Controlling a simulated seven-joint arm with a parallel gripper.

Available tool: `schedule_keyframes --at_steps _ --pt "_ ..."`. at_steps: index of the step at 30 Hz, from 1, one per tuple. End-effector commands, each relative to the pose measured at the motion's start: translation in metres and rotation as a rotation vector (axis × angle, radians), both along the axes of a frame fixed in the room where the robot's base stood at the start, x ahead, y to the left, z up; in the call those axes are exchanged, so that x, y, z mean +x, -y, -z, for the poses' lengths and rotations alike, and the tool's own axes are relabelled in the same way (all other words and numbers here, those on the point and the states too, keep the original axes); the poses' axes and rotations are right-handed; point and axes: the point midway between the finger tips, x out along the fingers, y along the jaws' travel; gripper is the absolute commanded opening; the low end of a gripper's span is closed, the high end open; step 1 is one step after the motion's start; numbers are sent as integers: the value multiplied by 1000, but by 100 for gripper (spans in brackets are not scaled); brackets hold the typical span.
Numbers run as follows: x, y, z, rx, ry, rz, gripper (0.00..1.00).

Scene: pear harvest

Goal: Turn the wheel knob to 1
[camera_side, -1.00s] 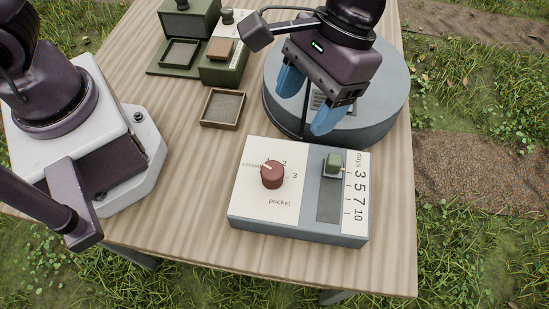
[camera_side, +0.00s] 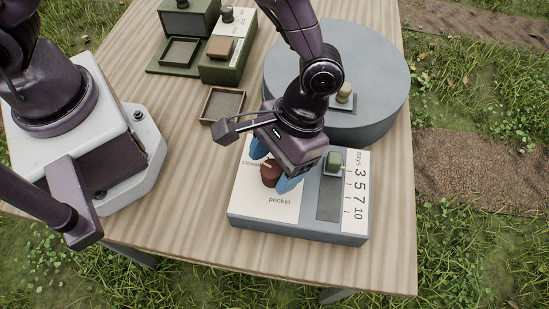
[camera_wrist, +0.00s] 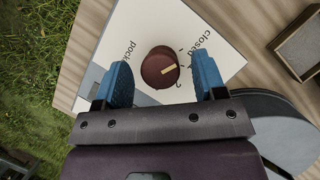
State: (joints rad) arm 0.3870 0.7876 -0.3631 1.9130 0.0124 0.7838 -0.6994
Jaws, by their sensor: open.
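The red-brown round knob (camera_side: 268,174) sits on the white panel marked "pocket" of a grey box (camera_side: 290,229). It also shows in the wrist view (camera_wrist: 155,72), with a tan pointer mark directed to the side of "closed" and "2"; the exact setting is unclear. My gripper (camera_side: 273,167) is open over this panel, pointing down. In the wrist view its blue fingers (camera_wrist: 161,64) are on either side of the knob, with gaps visible. I see no "wheel" label. A "1" cannot be made out.
A wooden tray (camera_side: 205,119) and green boxes (camera_side: 190,15) stand at the back left.

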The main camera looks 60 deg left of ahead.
Motion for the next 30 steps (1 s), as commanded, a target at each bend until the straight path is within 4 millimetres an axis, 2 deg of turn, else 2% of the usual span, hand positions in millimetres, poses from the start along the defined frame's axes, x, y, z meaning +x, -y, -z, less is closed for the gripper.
schedule_keyframes --at_steps 5,9,12,23,30 --pt "0 0 0 0 0 0 64" --pt "0 0 0 0 0 0 34" --pt "0 0 0 0 0 0 16" --pt "0 0 -1 1 -1 55 16" --pt "0 1 -1 1 0 210 16"
